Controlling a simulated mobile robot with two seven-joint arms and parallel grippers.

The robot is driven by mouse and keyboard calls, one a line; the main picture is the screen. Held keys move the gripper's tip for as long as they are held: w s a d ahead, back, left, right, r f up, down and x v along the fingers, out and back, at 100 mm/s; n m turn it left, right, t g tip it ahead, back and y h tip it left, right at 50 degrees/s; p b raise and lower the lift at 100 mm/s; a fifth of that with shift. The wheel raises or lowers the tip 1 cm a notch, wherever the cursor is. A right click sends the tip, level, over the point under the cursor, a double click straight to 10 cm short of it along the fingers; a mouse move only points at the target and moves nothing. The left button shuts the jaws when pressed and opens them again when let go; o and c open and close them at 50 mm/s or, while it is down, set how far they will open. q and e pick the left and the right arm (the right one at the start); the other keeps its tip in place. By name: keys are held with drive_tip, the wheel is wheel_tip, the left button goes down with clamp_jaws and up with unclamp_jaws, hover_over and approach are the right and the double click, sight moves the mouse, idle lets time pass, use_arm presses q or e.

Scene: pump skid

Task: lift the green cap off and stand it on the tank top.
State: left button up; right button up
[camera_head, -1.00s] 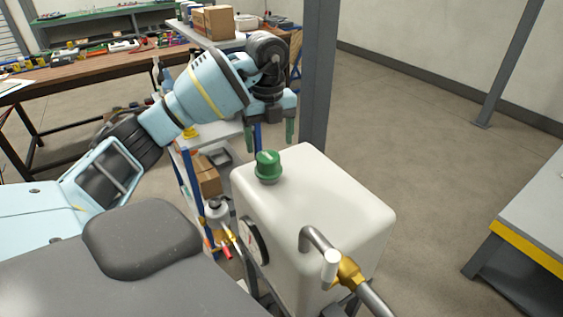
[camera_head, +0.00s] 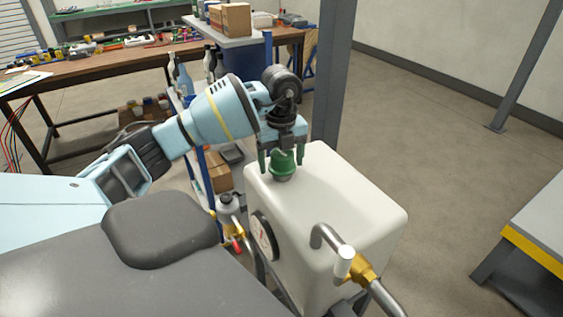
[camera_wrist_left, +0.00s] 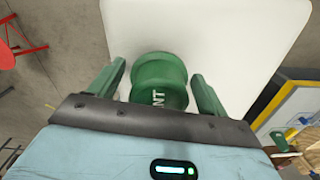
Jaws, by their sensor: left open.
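The green cap (camera_head: 283,164) sits on the top of the white tank (camera_head: 335,195), near its back left corner. My left gripper (camera_head: 281,163) points down over the cap, with one green finger on each side of it. In the left wrist view the cap (camera_wrist_left: 159,80) lies between the two open fingers (camera_wrist_left: 165,85), with a visible gap on both sides and white lettering on it. The tank top (camera_wrist_left: 225,35) around the cap is bare. The upper part of the cap is partly hidden by the gripper in the head view. My right gripper is not in view.
A bent grey pipe with a brass fitting (camera_head: 361,273) stands at the tank's front. A grey post (camera_head: 330,75) rises behind the tank. The tank top right of the cap is free.

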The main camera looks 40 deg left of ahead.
use_arm(q)
drive_tip(key=shift+f, duration=0.3)
drive_tip(key=shift+c, duration=0.4)
drive_tip(key=c, duration=0.9)
drive_tip(key=shift+r, duration=0.1)
